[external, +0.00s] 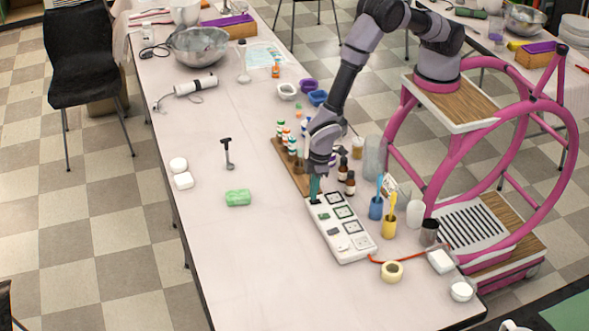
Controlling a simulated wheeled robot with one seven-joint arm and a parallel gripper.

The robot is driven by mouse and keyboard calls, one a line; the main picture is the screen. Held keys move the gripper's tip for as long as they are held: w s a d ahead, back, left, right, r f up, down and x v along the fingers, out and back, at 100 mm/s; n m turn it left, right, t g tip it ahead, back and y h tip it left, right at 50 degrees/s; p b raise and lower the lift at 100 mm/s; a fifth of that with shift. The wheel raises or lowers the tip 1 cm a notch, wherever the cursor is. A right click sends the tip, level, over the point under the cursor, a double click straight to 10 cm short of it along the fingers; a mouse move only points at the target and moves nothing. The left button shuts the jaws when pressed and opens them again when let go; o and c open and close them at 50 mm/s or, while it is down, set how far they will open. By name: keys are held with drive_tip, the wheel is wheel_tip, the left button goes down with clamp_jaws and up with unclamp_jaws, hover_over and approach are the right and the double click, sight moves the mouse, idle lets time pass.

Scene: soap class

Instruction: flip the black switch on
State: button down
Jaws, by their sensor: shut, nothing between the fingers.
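A white power strip (352,250) lies on the table, with several dark-framed sockets along its right side and small switches on its left. A small dark patch (316,201) at the strip's far end looks like the black switch. It is partly hidden by my fingers, and its on or off position is too small to tell. My gripper (315,192) points down with its teal fingers together and empty, at or just above the strip's far end. I cannot tell whether the fingertips touch the switch.
A wooden rack (286,165) with small bottles stands just behind my gripper. Dark bottles (350,184), a blue cup (376,208) and a yellow cup (389,226) stand right of the strip. A green sponge (238,198) lies left; the table's near left is clear.

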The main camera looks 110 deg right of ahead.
drive_tip(key=shift+w+f, duration=0.1)
drive_tip(key=shift+f, duration=0.6)
drive_tip(key=shift+f, duration=0.15)
drive_tip(key=shift+s, duration=0.75)
drive_tip(key=shift+r, duration=0.2)
wheel_tip(320, 180, up, 14)
drive_tip(key=s, duration=0.1)
drive_tip(key=shift+s, duration=0.3)
